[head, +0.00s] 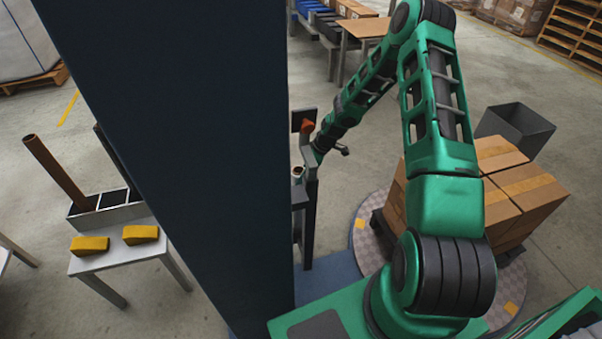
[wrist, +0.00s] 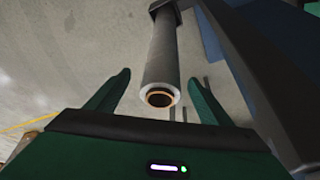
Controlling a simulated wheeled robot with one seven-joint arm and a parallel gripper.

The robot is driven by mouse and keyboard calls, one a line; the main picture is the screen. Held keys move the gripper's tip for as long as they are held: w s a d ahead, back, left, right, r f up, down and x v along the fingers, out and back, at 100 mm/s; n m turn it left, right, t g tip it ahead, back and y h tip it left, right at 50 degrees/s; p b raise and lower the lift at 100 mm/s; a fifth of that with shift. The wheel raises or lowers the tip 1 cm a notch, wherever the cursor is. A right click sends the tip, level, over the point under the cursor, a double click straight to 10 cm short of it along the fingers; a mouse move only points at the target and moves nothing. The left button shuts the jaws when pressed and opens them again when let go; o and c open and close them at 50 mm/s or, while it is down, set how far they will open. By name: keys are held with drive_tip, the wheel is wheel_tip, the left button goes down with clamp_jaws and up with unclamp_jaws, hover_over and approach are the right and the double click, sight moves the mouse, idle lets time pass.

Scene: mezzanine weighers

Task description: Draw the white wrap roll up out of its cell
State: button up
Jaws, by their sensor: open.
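The white wrap roll (wrist: 163,60) shows in the wrist view as a pale grey-white cylinder with a brown core at its near end. It runs away from the camera between the two green fingers of my gripper (wrist: 160,78). The fingers are open, with a visible gap on each side of the roll. Its far end meets a dark part at the top edge, and I cannot tell how it sits in its cell.
In the head view, a brown tube (head: 54,172) leans in a grey divided box (head: 107,217) on a small table. Two yellow blocks (head: 140,234) lie there. Cartons (head: 530,186) on a pallet and an open dark bin (head: 515,129) stand at the right.

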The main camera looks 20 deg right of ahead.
sight(295, 182)
drive_tip(key=shift+w+a+f, duration=0.2)
drive_tip(key=shift+a, duration=0.2)
drive_tip(key=shift+w+a+f, duration=0.15)
drive_tip(key=shift+w+a, duration=0.05)
drive_tip(key=shift+a, duration=0.15)
drive_tip(key=shift+x, duration=3.45)
drive_tip(key=shift+d, duration=0.1)
